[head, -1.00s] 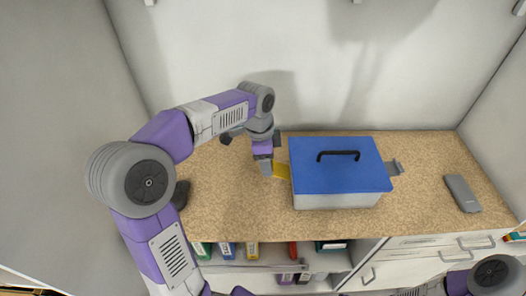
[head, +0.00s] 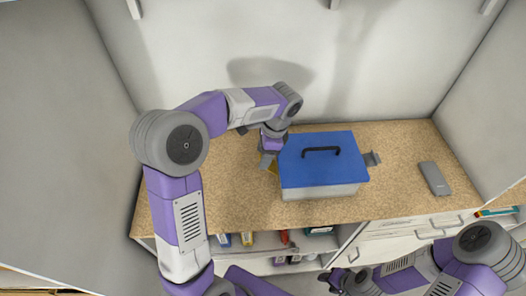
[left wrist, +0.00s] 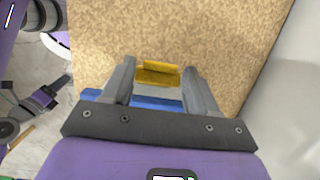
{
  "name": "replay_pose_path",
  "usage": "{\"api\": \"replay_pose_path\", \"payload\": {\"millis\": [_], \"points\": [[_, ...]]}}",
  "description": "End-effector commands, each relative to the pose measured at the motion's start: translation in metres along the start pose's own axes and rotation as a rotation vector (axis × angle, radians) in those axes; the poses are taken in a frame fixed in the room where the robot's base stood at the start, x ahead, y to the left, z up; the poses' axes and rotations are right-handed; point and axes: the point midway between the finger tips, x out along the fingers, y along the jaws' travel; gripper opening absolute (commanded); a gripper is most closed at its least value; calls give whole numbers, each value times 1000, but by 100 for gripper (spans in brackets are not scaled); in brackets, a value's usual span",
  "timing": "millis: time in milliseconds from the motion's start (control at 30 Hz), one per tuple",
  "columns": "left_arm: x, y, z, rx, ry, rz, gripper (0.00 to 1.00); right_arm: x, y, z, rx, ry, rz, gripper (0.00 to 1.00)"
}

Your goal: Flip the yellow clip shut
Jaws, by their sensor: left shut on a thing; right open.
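A blue-lidded box (head: 320,170) with grey sides and a black handle stands on the speckled counter. Its yellow clip (head: 272,169) is on the box's left side, mostly hidden by my left gripper (head: 266,160). In the left wrist view the yellow clip (left wrist: 157,75) sits between the two fingers, sticking out past the blue lid edge (left wrist: 155,102). My left gripper is shut on it. A grey clip (head: 372,159) sticks out from the box's right side. My right gripper (head: 337,280) is low at the bottom of the head view, in front of the drawers, away from the box.
A grey flat device (head: 434,178) lies on the counter (head: 220,200) to the right. Drawers (head: 400,232) and a shelf with binders (head: 250,240) are below the counter. Walls close in the back and both sides. The counter's front left is clear.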

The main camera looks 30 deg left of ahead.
Motion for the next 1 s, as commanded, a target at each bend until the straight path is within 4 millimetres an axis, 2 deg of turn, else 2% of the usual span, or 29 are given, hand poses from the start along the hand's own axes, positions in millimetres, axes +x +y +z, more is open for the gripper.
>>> {"api": "replay_pose_path", "payload": {"millis": [167, 200, 267, 600, 1000], "points": [[0, 0, 0, -2, 1, 0, 4, 0, 0, 0, 0, 0, 0, 46], [0, 0, 0, -2, 1, 0, 60, 0, 0, 0, 0, 0, 0, 46], [0, 0, 0, -2, 1, 0, 68, 0, 0, 0, 0, 0, 0, 46], [-5, 0, 0, -1, 2, -1, 68, -1, 0, 0, 0, 0, 0, 46], [-66, 0, 0, -1, 3, -2, 68, -13, -5, 1, 0, 0, 0, 46]]}}
